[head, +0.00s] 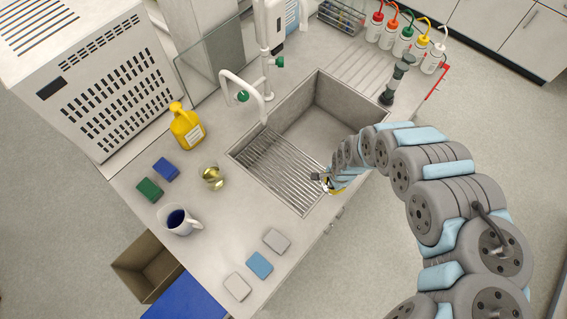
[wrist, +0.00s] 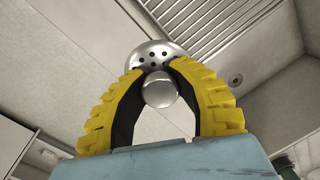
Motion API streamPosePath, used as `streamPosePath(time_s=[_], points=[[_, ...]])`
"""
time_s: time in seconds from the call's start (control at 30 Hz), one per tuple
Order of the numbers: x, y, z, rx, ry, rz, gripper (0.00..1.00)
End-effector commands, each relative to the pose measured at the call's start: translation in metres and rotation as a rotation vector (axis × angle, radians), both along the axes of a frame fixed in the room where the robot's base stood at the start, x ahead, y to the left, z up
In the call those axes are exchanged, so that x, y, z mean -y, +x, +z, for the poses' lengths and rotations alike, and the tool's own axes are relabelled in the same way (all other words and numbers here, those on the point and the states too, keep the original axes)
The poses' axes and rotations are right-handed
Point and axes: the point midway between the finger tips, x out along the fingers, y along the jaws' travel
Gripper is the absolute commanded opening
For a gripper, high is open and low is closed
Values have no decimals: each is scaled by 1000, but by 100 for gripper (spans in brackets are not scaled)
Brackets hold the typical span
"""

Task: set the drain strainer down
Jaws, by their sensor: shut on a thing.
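The drain strainer (wrist: 155,54) is a shiny silver perforated disc with a round knob (wrist: 160,89). My gripper (wrist: 158,72) has yellow, black-lined fingers shut around the strainer at the knob. In the head view my gripper (head: 326,184) is over the front right part of the sink, by the edge of the drain rack; the strainer cannot be made out clearly there. The grey sink (head: 322,118) has an open basin at the back right. A small round dark spot (wrist: 236,80), perhaps the drain, shows in the wrist view.
A slatted metal rack (head: 271,166) covers the sink's left part. A tap (head: 250,92) stands behind it. Left on the counter are a yellow bottle (head: 186,126), a mug (head: 178,221), a brass-coloured object (head: 212,176) and sponges (head: 149,189). Flat pads (head: 259,264) lie in front.

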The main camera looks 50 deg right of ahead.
Motion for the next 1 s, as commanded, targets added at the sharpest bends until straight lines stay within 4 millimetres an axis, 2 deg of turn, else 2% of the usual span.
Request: streamPosePath(time_s=[0.17,0.5,0.6,0.7,1.0], points=[[0,31,0,0,-1,24,0],[4,122,6,-3,4,82,0],[7,143,9,-4,4,92,0],[9,161,13,-7,6,103,0],[15,198,18,-13,11,123,0]])
